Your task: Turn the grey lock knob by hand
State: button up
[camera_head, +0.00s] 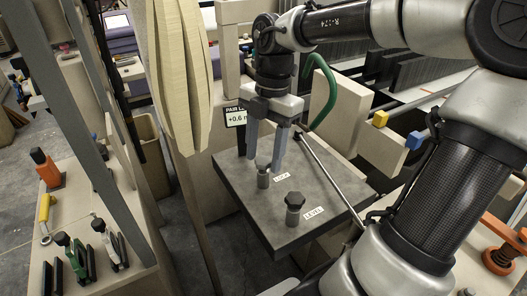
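The grey lock knob (263,178) stands on the dark grey plate (240,203), beside a white label reading "LOCK". My gripper (265,163) points down just above it, with its two blue-grey fingers apart. The knob's top shows below and between the fingertips in this view. I cannot tell whether either finger touches it. A second, darker knob (294,207) stands nearer on the same plate, beside a label reading "LEVEL".
A green curved handle (322,92) rises behind my gripper, and a thin metal rod (332,180) slants along the plate's right side. A small display (235,117) stands behind the plate. A bench with tools (75,225) is at the left.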

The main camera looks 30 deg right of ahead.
notch_tip(320, 180, up, 6)
jog(key=p, duration=0.5)
jog(key=shift+r, duration=0.1)
notch_tip(320, 180, up, 17)
jog(key=w+d+p, duration=0.1)
jog(key=d+p, duration=0.1)
jog(key=p, duration=0.1)
jog(key=shift+d, duration=0.2)
